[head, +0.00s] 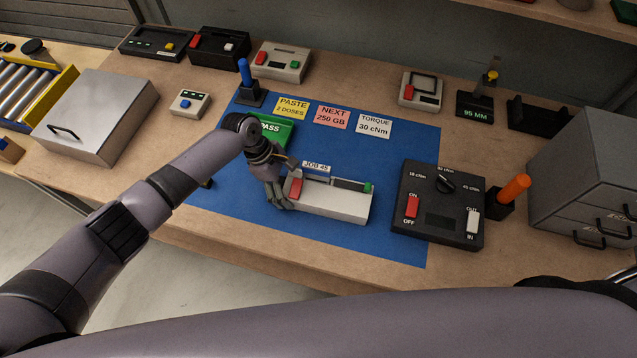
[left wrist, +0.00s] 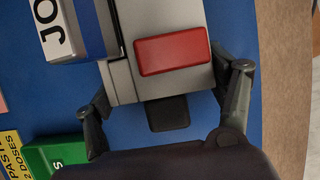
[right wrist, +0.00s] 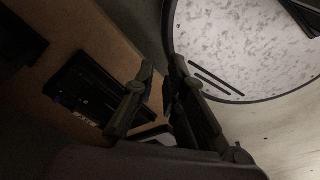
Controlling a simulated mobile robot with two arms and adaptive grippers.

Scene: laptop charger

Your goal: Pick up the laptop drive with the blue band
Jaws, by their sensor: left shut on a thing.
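My left gripper (head: 278,200) is at the left end of a light grey device (head: 335,203) on the blue mat. In the left wrist view its two fingers (left wrist: 168,85) press on opposite sides of that device, beside its red block (left wrist: 172,51). A dark tab (left wrist: 168,113) sticks out between the fingers. A blue strip (left wrist: 88,28) shows beside the JOB label; I cannot tell whether it belongs to a drive. No drive with a blue band is clear in the head view. My right gripper (right wrist: 163,66) is empty, its fingertips slightly apart, away from the mat.
A green PASS tray (head: 277,131) is behind my left wrist. A black torque box (head: 438,204) and an orange-handled tool (head: 513,190) stand right, near grey drawers (head: 572,190). A metal box (head: 95,115) stands left. The mat's front right (head: 400,248) is clear.

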